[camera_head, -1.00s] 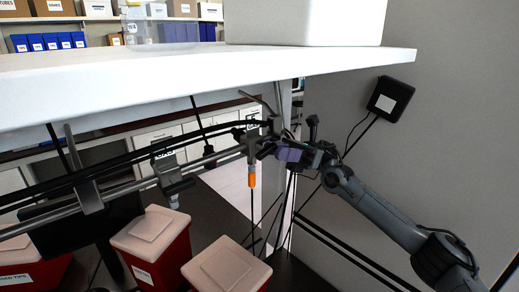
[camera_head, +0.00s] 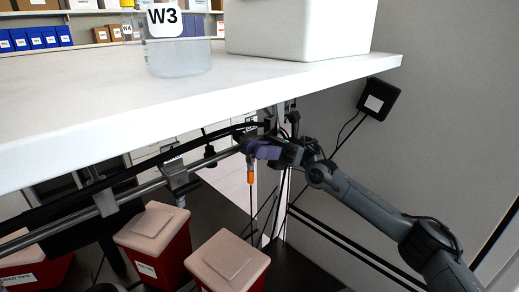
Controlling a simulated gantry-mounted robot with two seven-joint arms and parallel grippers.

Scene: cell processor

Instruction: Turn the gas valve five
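Under the white bench top, a metal gas pipe (camera_head: 135,188) runs from lower left to upper right. It carries a grey valve fitting (camera_head: 178,178) in the middle and another fitting with an orange part (camera_head: 251,177) near its right end. My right gripper (camera_head: 258,149) is at the pipe's right end, against or just in front of the valve area above the orange part. My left gripper is not in view.
The white bench top (camera_head: 190,95) overhangs the pipe and bears a labelled W3 container (camera_head: 178,58) and a white box (camera_head: 300,28). Red bins with pale lids (camera_head: 228,262) stand below. A black wall box (camera_head: 378,100) hangs at the right. Dark cables run along the pipe.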

